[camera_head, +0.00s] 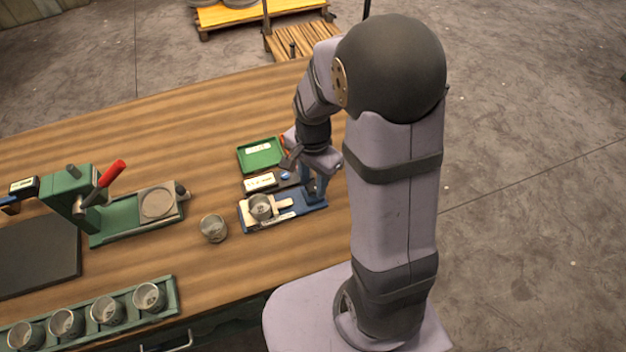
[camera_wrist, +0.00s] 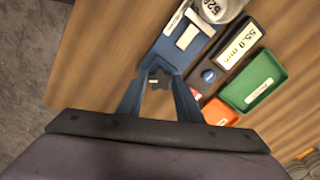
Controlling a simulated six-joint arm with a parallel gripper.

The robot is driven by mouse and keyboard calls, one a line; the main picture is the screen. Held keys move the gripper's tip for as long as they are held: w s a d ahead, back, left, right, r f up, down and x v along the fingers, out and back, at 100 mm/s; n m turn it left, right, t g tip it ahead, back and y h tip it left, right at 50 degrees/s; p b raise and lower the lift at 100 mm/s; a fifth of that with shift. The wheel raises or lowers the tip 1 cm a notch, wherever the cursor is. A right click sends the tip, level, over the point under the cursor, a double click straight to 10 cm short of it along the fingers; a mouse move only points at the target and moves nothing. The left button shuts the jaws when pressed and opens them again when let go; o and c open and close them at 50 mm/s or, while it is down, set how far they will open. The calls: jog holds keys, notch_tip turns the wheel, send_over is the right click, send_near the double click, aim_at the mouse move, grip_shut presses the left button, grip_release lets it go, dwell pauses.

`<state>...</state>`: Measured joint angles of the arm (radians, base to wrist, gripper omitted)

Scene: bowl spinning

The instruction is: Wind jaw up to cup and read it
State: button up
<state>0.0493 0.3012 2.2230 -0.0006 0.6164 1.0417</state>
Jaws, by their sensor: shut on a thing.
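A blue measuring fixture (camera_head: 306,205) sits near the right end of the bench, with a pale jaw piece (camera_wrist: 187,37) on it. A grey metal cup (camera_head: 260,206) stands upright in its left part; the cup (camera_wrist: 222,8) is cut off at the top of the wrist view. I cannot tell whether jaw and cup touch. A dark readout box (camera_wrist: 232,54) beside the fixture reads about "55.0 mm". My gripper (camera_head: 316,188) is at the fixture's right end. In the wrist view its blue fingers are shut on a dark knob (camera_wrist: 158,80).
A green tray (camera_head: 262,153) lies behind the readout box. A loose cup (camera_head: 213,228) stands left of the fixture. A green press with a red handle (camera_head: 112,173) is further left. A rack (camera_head: 170,291) with several cups lies at the front left.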

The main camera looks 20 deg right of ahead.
aim_at(313, 187)
dwell(0.8)
jog(key=o, duration=1)
jog(key=shift+r+b, duration=0.6)
jog(key=shift+r, duration=3.1)
